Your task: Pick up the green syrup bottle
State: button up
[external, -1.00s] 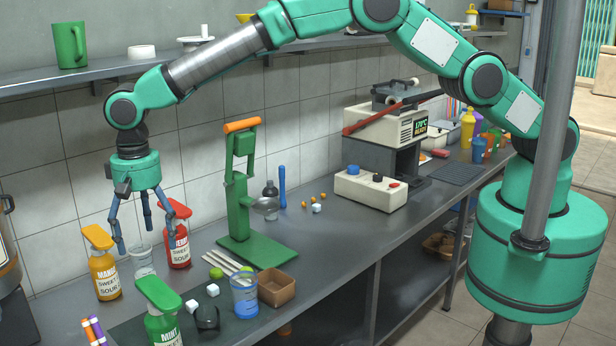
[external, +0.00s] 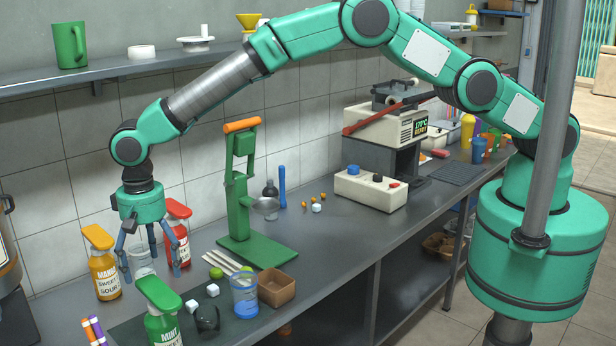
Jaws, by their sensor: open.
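The green syrup bottle (external: 164,325) stands upright at the front left of the counter, with a green pump top and a label reading MINT. Its lower end is cut off by the picture edge. My gripper (external: 150,272) points down with its fingers spread, open and empty. In the picture it is above and slightly left of the green bottle's top, apart from it. A clear cup (external: 141,262) shows between and behind the fingers.
An orange-topped bottle (external: 103,270) stands left of my gripper and a red-topped bottle (external: 179,225) just behind it. A dark cup (external: 207,320), white cubes, a blue-banded cup (external: 244,297) and a brown box (external: 277,288) sit to the right. A green press (external: 243,200) stands behind.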

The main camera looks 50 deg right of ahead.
aim_at(157, 284)
jog(key=shift+f, duration=0.6)
jog(key=shift+f, duration=0.1)
jog(key=shift+w+d+f+p, duration=0.1)
jog(key=shift+f+p, duration=0.1)
jog(key=shift+f, duration=0.65)
jog(key=shift+s+d+f+p, duration=0.1)
jog(key=shift+f+p, duration=0.1)
jog(key=shift+f, duration=0.6)
jog(key=shift+w+d+f+p, duration=0.1)
jog(key=shift+f+p, duration=0.1)
jog(key=shift+f, duration=0.65)
jog(key=shift+c, duration=0.6)
jog(key=c, duration=1.7)
jog(key=shift+a+r, duration=0.1)
jog(key=shift+a, duration=0.05)
jog(key=shift+c, duration=1.3)
jog(key=shift+r, duration=0.1)
